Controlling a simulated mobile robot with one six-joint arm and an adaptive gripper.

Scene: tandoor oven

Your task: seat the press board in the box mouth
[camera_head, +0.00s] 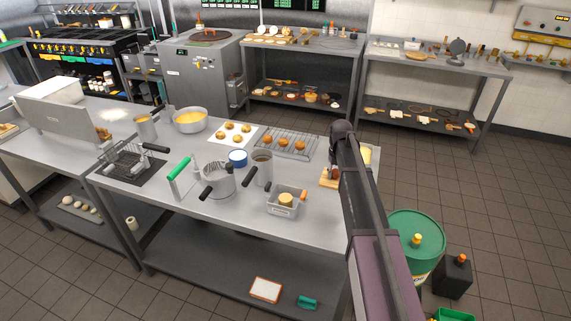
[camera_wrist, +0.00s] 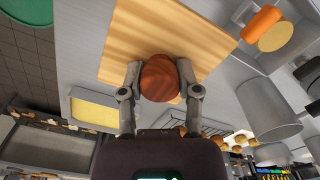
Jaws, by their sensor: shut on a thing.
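The press board is a flat, pale wooden board with a round reddish-brown knob. In the wrist view the board (camera_wrist: 125,40) lies beyond my fingers, and my gripper (camera_wrist: 160,78) is shut on its knob. In the head view the board (camera_head: 326,183) shows only partly, at the right end of the steel table, behind my arm. A pale-rimmed rectangular thing with a yellow inside (camera_wrist: 95,111) is beside the board in the wrist view; I cannot tell whether it is the box. No box mouth shows clearly under the board. The board's height above the table cannot be told.
Metal pots (camera_head: 217,178) and a wire rack with buns (camera_head: 285,143) stand farther along. A green drum (camera_head: 418,233) stands on the floor at the right.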

